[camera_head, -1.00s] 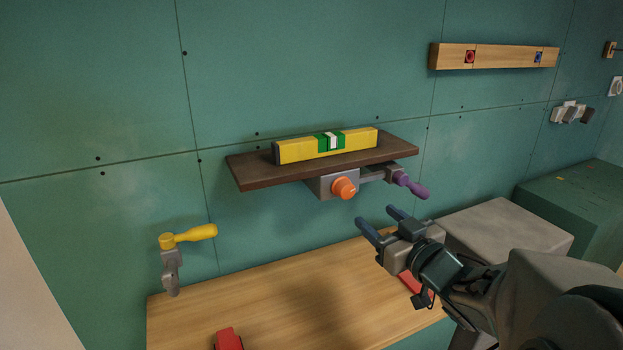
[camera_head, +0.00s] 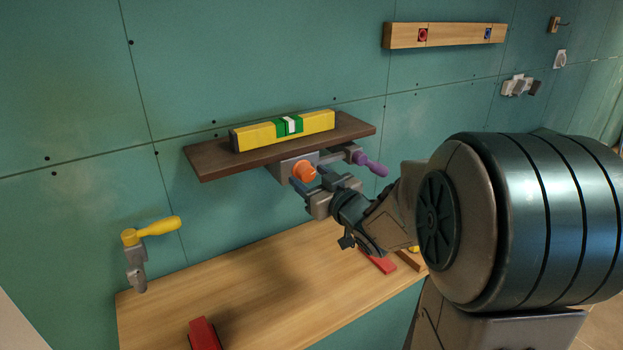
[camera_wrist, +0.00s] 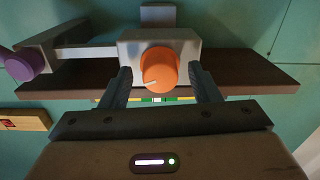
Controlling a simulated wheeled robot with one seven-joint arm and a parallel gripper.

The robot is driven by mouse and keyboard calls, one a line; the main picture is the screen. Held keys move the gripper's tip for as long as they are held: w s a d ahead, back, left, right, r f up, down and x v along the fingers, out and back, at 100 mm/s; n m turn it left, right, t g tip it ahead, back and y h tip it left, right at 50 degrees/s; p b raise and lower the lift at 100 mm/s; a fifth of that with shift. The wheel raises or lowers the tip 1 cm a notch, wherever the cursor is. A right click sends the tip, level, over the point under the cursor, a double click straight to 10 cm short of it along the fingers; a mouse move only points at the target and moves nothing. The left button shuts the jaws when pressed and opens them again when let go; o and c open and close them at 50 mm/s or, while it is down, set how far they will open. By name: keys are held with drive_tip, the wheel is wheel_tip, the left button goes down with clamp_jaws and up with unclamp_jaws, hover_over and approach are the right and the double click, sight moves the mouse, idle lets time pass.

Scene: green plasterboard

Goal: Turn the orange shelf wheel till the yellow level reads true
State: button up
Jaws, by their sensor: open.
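The orange wheel (camera_head: 304,173) sits on a grey block under the brown shelf (camera_head: 215,170). The yellow level (camera_head: 258,137), with a green middle and a white mark, lies on the shelf; shelf and level slope up to the right in the head view. My gripper (camera_head: 312,186) is open at the wheel. In the wrist view, the orange wheel (camera_wrist: 159,70) shows between the two fingers of my gripper (camera_wrist: 165,90), with a gap on each side. A pale line marks the wheel's face. The level's reading is too small to tell.
A purple handle (camera_head: 371,164) sticks out right of the wheel, close to my gripper. A yellow-handled lever (camera_head: 155,229) is on the wall at left. A wooden bench (camera_head: 240,285) below carries red items. A wooden rail (camera_head: 445,35) is on the wall at upper right.

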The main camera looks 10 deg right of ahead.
drive_tip(key=c, duration=1)
drive_tip(key=shift+f+n+b, duration=0.25)
drive_tip(key=shift+n+b, duration=0.45)
drive_tip(key=shift+b, duration=0.55)
drive_tip(key=shift+r, duration=0.2)
drive_tip(key=o, duration=1)
drive_tip(key=b+v, duration=0.2)
drive_tip(key=v, duration=1.2)
